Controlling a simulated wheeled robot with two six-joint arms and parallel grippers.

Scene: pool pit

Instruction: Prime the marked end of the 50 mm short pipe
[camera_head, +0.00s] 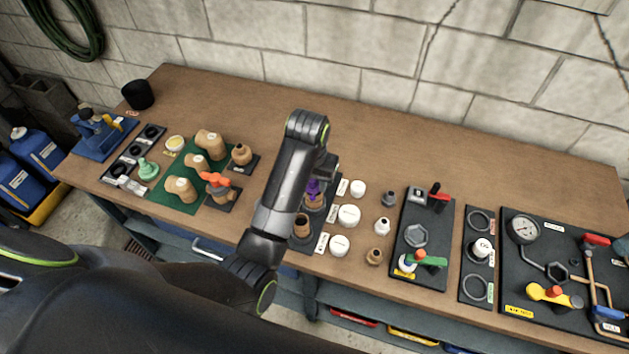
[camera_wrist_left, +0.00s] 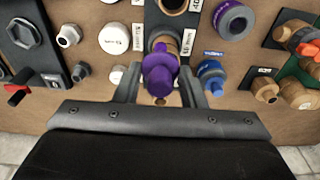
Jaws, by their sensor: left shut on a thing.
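My left gripper (camera_head: 324,170) is shut on a purple lid-like piece with a knob, probably the primer dauber (camera_wrist_left: 158,82). It also shows in the head view (camera_head: 314,187). A tan short pipe (camera_wrist_left: 166,42) stands directly beyond and below it, in a dark rack. In the head view the tan pipe (camera_head: 316,203) shows just under the purple piece. Whether the two touch, and any mark on the pipe end, I cannot tell. My right gripper is out of view.
Another brown pipe (camera_head: 302,226) stands close by in the rack. White caps (camera_head: 349,215) and small fittings are to the right, then a black valve board (camera_head: 421,240). Tan fittings on a green mat (camera_head: 160,196) are to the left. The back of the bench (camera_head: 240,95) is clear.

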